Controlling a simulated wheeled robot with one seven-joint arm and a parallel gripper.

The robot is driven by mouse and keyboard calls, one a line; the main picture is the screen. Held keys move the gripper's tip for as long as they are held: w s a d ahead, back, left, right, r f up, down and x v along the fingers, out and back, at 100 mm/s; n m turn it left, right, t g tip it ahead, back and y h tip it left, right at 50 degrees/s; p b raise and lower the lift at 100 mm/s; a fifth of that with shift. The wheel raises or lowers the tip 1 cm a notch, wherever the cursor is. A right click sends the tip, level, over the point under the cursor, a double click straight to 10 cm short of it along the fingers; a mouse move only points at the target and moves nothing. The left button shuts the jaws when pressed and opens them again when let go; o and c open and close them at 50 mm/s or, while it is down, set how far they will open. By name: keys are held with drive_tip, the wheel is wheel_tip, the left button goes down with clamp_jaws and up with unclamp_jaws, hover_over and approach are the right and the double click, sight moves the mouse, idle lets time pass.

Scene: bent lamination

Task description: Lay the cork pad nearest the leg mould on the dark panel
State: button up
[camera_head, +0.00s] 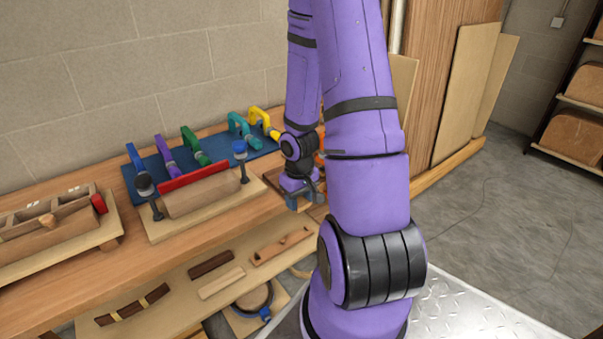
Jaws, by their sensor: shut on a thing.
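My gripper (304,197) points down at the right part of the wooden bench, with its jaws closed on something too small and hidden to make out. A dark brown flat panel (275,179) lies on the bench just left of and behind the gripper, partly covered by it. I cannot tell whether the gripper touches it. A wooden mould (201,195) with a red strip along its top stands on a pale board to the left, with a dark clamp post at each end. I cannot pick out any cork pad clearly.
A blue mat (217,150) holds several coloured clamps along the wall. A wooden mould with a red end (60,233) is at the far left. The lower shelf (160,318) bears wooden strips and a round piece. My arm hides the bench's right part.

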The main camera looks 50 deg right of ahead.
drive_tip(key=w+d, duration=0.3)
drive_tip(key=d, duration=0.1)
drive_tip(key=w+d+f, duration=0.1)
drive_tip(key=w+d, duration=0.2)
drive_tip(key=w, duration=0.1)
drive_tip(key=w+d, duration=0.3)
drive_tip(key=d, duration=0.1)
drive_tip(key=shift+w+d+f, duration=0.2)
drive_tip(key=shift+d+f, duration=0.1)
drive_tip(key=shift+d, duration=0.05)
drive_tip(key=shift+f, duration=1.75)
drive_tip(key=o, duration=0.9)
drive_tip(key=shift+f, duration=0.1)
